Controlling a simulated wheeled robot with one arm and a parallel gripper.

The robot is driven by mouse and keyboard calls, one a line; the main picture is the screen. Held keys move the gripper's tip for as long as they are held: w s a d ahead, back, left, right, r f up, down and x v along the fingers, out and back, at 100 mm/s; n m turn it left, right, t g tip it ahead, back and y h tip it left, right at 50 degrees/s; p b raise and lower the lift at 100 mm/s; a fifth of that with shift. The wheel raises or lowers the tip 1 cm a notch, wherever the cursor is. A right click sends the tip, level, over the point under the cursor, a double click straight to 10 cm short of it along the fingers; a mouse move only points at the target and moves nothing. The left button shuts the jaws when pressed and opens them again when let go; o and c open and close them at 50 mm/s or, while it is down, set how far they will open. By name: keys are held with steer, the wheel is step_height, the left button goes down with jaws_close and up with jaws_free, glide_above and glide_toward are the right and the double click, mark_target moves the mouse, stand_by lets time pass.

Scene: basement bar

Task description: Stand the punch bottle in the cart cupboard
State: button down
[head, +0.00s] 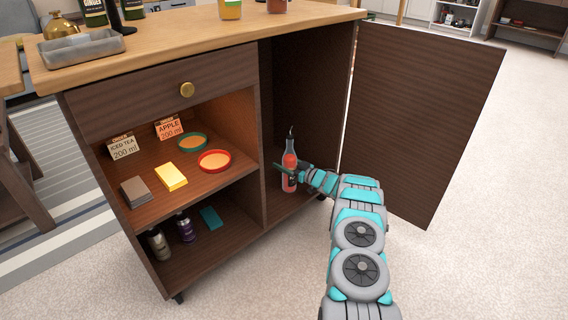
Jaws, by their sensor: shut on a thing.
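The punch bottle (289,161) is a clear bottle with red liquid and a dark, thin top. It is upright inside the open cupboard (305,85) on the right side of the cart. My gripper (286,172) reaches in from the right and is shut on the bottle's body. The bottle's base is low, near the cupboard floor (283,206); I cannot tell whether it touches. The cupboard door (420,115) stands wide open to the right.
The left shelves hold cartons (122,146), a yellow box (171,177), round dishes (214,161) and cans (186,227). A grey tray (82,50) and bottles stand on the cart top (200,36). The open door hangs beside my arm. Carpet right of the cart is clear.

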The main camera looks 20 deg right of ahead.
jaws_free()
steer(key=shift+r, duration=0.1)
steer(key=shift+s+d, duration=0.1)
steer(key=shift+s, duration=0.05)
steer(key=p+v, duration=0.1)
steer(key=v, duration=1)
steer(key=shift+s, duration=0.3)
steer(key=shift+d+r, duration=0.1)
